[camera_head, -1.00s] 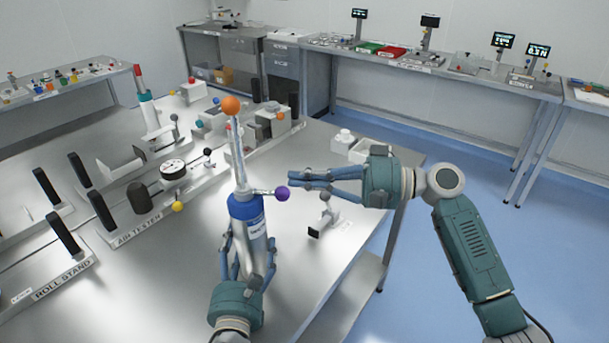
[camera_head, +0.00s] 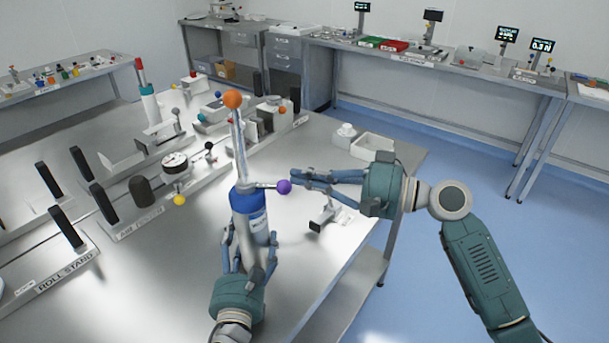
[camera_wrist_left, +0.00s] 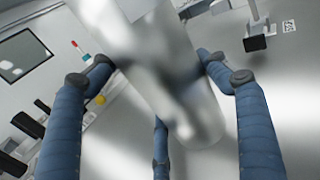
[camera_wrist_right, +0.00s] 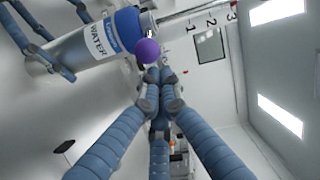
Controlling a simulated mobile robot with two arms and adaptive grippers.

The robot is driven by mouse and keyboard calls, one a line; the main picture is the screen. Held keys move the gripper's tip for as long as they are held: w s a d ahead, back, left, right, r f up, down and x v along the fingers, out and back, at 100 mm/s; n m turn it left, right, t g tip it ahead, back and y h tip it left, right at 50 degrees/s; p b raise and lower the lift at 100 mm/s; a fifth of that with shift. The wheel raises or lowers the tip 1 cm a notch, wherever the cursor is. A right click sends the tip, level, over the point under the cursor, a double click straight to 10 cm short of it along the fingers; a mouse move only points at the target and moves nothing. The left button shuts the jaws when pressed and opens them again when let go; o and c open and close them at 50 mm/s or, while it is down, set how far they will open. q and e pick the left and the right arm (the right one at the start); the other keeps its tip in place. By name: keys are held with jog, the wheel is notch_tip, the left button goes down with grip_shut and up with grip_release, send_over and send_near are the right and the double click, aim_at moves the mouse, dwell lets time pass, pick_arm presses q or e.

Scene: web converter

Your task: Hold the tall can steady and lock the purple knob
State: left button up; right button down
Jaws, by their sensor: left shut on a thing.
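The tall can (camera_head: 250,212) is silver with a blue top and a WATER label, and it stands on the metal table. An upright rod with an orange ball (camera_head: 232,99) rises from it. The purple knob (camera_head: 284,186) is at the end of a short side rod. My left gripper (camera_head: 250,240) is shut around the can's lower body, which fills the left wrist view (camera_wrist_left: 165,75). My right gripper (camera_head: 297,181) is shut, its fingertips together right beside the purple knob. In the right wrist view the knob (camera_wrist_right: 147,51) is just beyond the fingertips; contact is unclear.
A small stand (camera_head: 326,218) is on the table below the right fingers. A white tray (camera_head: 373,146) lies behind the right gripper. A roll stand (camera_head: 62,272) with dark posts and a gauge (camera_head: 175,163) are to the left. The table's right edge is near.

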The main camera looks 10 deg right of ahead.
jog(key=shift+s, duration=0.25)
jog(key=s+a+m+t+h, duration=0.1)
jog(key=s+a+m+t, duration=0.1)
jog(key=s+a, duration=0.3)
jog(key=shift+s+r+t+h, duration=0.2)
jog(key=shift+s+t+h, duration=0.3)
jog(key=shift+s, duration=1.6)
jog(key=shift+d, duration=0.15)
dwell(0.5)
jog(key=v, duration=0.7)
jog(key=shift+s, duration=0.25)
jog(key=shift+d, duration=0.1)
